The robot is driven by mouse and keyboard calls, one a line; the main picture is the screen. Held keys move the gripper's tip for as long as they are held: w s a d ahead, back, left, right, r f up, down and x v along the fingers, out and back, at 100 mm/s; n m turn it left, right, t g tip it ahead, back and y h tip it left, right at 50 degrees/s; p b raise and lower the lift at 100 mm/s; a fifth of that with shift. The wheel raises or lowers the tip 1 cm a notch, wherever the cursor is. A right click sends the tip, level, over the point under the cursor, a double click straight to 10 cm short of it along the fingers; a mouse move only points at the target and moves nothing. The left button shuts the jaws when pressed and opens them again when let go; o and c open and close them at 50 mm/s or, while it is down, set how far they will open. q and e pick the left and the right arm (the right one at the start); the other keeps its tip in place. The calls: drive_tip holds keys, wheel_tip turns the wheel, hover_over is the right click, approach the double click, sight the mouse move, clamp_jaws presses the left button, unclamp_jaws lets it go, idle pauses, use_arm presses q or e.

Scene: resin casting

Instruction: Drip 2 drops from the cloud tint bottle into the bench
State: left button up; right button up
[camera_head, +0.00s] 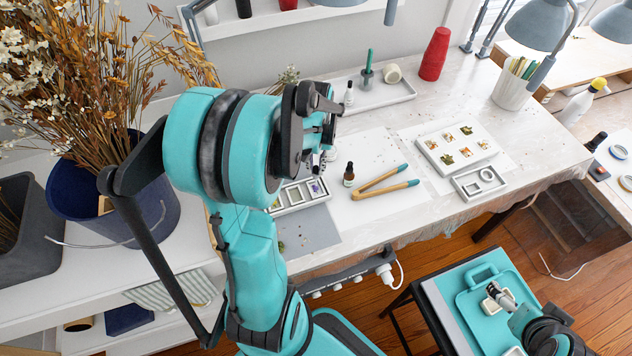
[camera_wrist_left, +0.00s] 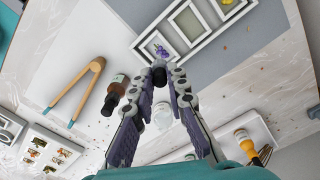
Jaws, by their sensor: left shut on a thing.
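My left gripper (camera_head: 326,152) is above the white bench (camera_head: 460,95), pointing down. In the left wrist view its fingertips (camera_wrist_left: 160,74) are closed on the small black end of a bottle (camera_wrist_left: 159,71). A pale, clear body (camera_wrist_left: 162,115) shows between the fingers; I cannot tell whether it belongs to the held bottle, and no tint label is readable. An amber dropper bottle (camera_head: 349,175) stands on the bench beside the gripper. My right gripper (camera_head: 499,295) is low at the lower right, too small to tell its jaws.
A tray of frames (camera_wrist_left: 190,25) lies close to the left gripper. Another white tray (camera_head: 405,97) is at the back, near a red cone (camera_head: 435,55). A blue pot (camera_head: 150,210) of dried flowers stands left.

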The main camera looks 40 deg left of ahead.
use_arm(q)
drive_tip(key=shift+r, duration=0.1)
drive_tip(key=shift+r+p, duration=1.6)
drive_tip(key=shift+r, duration=0.35)
drive_tip(key=shift+f, duration=0.1)
